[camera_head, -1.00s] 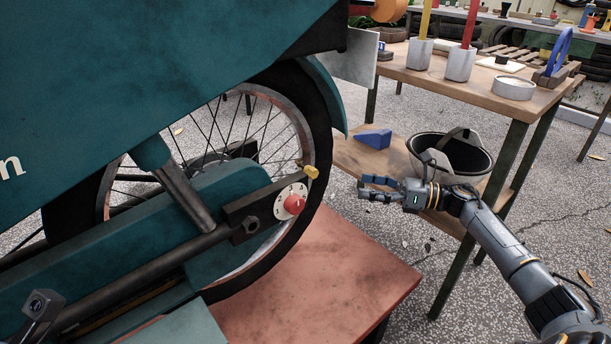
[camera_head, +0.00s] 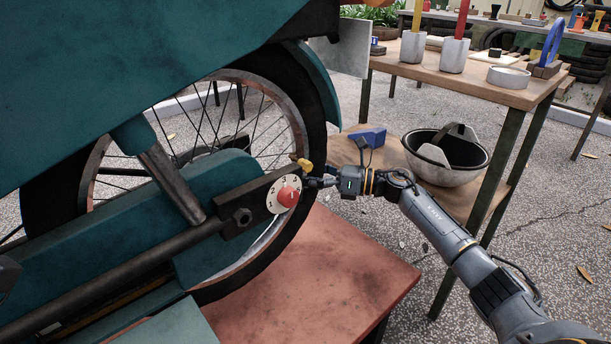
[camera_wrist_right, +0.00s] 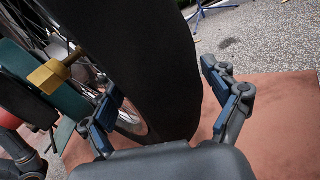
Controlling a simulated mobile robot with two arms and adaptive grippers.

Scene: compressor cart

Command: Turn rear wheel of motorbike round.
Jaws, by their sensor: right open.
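The motorbike's rear wheel (camera_head: 318,120), with a black tyre and wire spokes, stands at the middle of the head view behind the teal bodywork (camera_head: 130,75). A round white dial with a red knob (camera_head: 288,196) and a yellow bolt (camera_head: 304,165) sit near its hub arm. My right gripper (camera_head: 312,182) is at the tyre's right side, close to the dial. In the right wrist view the open right gripper (camera_wrist_right: 165,98) has one finger on each side of the tyre (camera_wrist_right: 150,60); I cannot tell whether they touch it. My left gripper is out of view.
A reddish platform (camera_head: 310,270) lies under the wheel. A wooden bench (camera_head: 480,85) with cups and a blue clamp stands at the right.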

